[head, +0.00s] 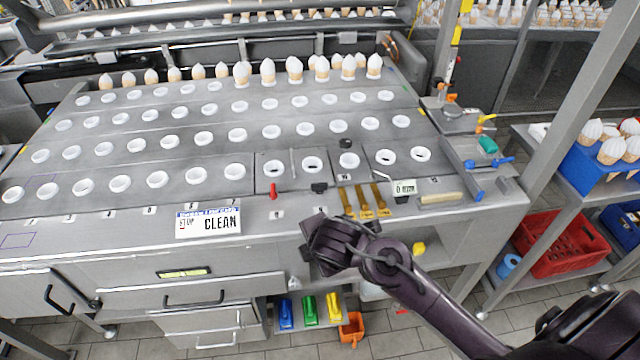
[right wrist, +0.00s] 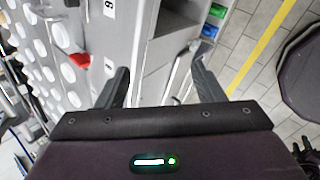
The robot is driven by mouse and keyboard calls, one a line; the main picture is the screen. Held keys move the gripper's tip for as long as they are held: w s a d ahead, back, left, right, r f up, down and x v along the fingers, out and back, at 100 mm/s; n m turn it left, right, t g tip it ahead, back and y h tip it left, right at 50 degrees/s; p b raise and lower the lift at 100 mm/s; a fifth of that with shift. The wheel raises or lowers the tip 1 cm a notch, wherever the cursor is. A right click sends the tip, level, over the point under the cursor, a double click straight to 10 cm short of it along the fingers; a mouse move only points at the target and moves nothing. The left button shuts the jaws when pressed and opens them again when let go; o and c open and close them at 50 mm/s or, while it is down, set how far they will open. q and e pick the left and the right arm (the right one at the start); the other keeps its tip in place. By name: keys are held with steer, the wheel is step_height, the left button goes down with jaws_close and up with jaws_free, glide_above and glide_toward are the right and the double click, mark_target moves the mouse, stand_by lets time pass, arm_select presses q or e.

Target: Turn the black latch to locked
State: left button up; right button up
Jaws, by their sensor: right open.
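The black latch (head: 319,188) is a small dark piece on the grey machine deck, just right of the red latch (head: 273,190). Its exact turn is too small to tell. A dark piece, probably this latch, is cut off at the top edge of the right wrist view (right wrist: 72,3). My right gripper (head: 308,246) is in front of the deck's front edge, below the latch in the picture and apart from it. In the right wrist view its two fingers (right wrist: 160,80) are spread with nothing between them. My left gripper is not in view.
Yellow-brown handles (head: 365,202) and a small display (head: 404,187) sit right of the latch. A CLEAN sign (head: 208,222) lies to the left. Rows of white-rimmed holes and several cones fill the deck behind. Drawers with handles (head: 195,298) are below the front edge.

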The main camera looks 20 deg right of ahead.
steer(key=w+d+r+n+t, duration=0.1)
steer(key=w+d+r+n, duration=0.15)
steer(key=w+n, duration=0.5)
steer(key=n+h, duration=0.2)
steer(key=n, duration=0.4)
glide_toward(319, 184)
steer(key=shift+d+f+t, duration=0.15)
steer(key=shift+f+t, duration=0.25)
steer(key=shift+f, duration=0.35)
steer(key=shift+w+d+n, duration=0.15)
steer(key=shift+d+n, duration=0.05)
steer(key=shift+n, duration=0.15)
steer(key=b+x, duration=0.1)
steer(key=x, duration=0.6)
steer(key=shift+w+f, duration=0.15)
steer(key=shift+c, duration=0.4)
steer(key=c, duration=0.9)
steer(key=shift+a, duration=0.1)
